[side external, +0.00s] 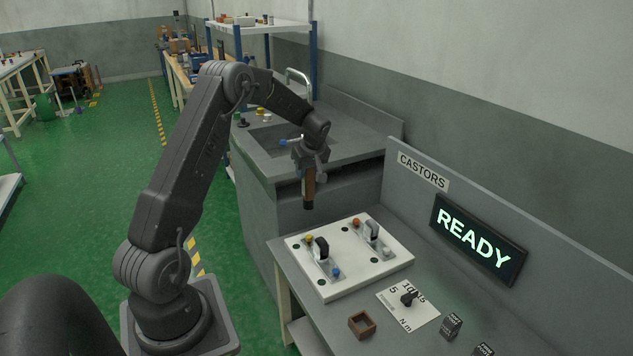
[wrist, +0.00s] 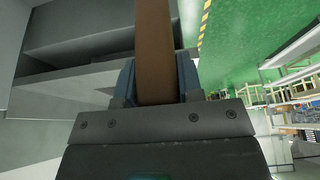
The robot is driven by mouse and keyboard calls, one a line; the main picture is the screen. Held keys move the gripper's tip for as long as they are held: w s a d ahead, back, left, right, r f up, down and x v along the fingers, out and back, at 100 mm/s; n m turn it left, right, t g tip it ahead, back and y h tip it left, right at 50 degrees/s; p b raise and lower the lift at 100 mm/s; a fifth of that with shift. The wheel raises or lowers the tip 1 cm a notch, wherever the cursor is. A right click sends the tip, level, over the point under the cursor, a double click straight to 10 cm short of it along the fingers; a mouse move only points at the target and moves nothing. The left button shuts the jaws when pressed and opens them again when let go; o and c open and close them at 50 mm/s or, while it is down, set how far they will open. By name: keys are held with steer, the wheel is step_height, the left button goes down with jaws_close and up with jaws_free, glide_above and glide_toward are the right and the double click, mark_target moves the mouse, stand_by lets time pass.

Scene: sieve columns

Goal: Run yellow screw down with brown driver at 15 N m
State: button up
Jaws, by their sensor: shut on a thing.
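My gripper (side external: 309,168) is shut on the brown driver (side external: 308,187), which hangs down from it with a dark lower end. The driver tip is in the air, above and apart from the white plate (side external: 344,283). In the wrist view, the brown driver (wrist: 154,50) stands between the two fingers of my gripper (wrist: 156,84). The yellow screw (side external: 309,239) sits at the back left of the plate, beside a dark castor. A torque dial (side external: 408,297) with a black knob lies on a white card marked in N m; its exact setting is hard to read.
The plate also bears an orange screw (side external: 356,222), blue screws (side external: 335,272) and a second castor (side external: 372,228). A brown open box (side external: 362,324) and small black blocks (side external: 452,325) are on the bench. A display (side external: 478,238) reads READY. A grey sink counter (side external: 350,158) stands behind.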

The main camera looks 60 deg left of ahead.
mark_target(307, 203)
steer(key=shift+f, duration=6.15)
